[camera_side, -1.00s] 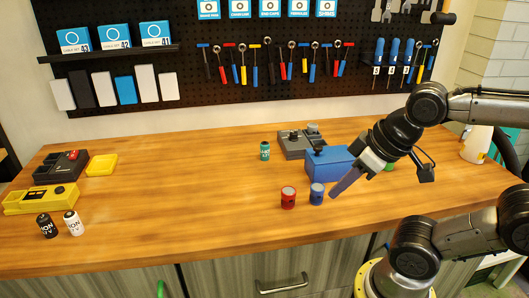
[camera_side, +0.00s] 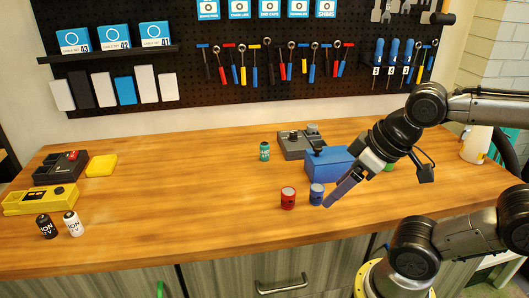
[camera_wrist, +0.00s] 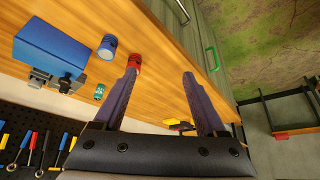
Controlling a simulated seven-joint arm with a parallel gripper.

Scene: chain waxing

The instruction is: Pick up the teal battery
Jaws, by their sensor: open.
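The teal battery (camera_side: 264,151) stands upright on the wooden bench, left of the grey device near the back. It also shows in the wrist view (camera_wrist: 99,91), left of my fingers and beside the blue box. My gripper (camera_side: 330,203) is open and empty, to the right of and nearer the front than the teal battery. In the wrist view its two fingers (camera_wrist: 160,75) are spread apart, with nothing between them but bench top. A blue battery (camera_side: 317,194) stands close to my fingers in the side view, with a red battery (camera_side: 288,198) left of it.
A blue box (camera_side: 330,162) and a grey device (camera_side: 297,144) stand behind my gripper. A black battery (camera_side: 46,226), a white battery (camera_side: 73,223), a yellow device (camera_side: 38,199) and a yellow tray (camera_side: 101,165) are at the left. The middle-left of the bench is clear.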

